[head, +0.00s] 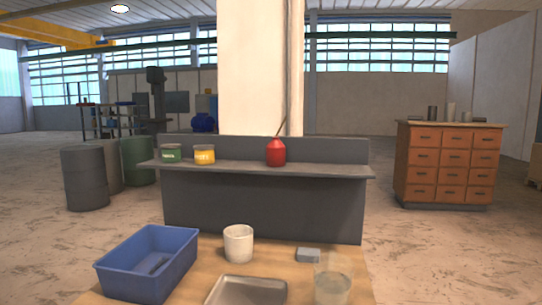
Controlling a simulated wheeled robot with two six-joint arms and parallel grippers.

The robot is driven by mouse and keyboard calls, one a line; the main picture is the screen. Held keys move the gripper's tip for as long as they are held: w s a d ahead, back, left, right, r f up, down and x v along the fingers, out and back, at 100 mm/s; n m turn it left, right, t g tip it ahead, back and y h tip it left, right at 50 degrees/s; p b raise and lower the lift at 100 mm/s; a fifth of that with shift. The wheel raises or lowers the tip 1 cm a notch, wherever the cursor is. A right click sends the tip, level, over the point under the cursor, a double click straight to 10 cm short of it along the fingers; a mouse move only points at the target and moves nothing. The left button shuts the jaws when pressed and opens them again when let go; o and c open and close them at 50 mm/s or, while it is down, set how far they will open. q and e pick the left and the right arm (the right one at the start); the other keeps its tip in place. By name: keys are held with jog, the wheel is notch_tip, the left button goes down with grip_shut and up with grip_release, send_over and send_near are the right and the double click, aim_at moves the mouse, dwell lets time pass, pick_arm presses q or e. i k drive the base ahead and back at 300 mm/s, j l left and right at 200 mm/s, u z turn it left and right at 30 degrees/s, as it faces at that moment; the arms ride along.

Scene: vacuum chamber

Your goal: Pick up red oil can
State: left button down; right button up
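The red oil can (276,154) stands upright on the grey shelf (318,171), right of its middle. It has a rounded red body and a thin spout that slants up to the right, in front of the pale pillar. Nothing covers the can. Neither of my grippers shows in the head view.
A green can (171,153) and a yellow can (204,154) stand left on the shelf. The wooden table (210,268) in front holds a blue bin (125,282), a white cup (238,244), a metal tray (222,293), a grey block (308,255) and a clear glass (332,289).

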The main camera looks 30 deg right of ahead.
aim_at(276, 150)
jog(key=k+l, duration=0.1)
jog(key=l, duration=0.7)
jog(key=k+l, duration=0.15)
jog(key=l, duration=0.25)
jog(key=k+l, duration=0.1)
jog(key=l, duration=0.3)
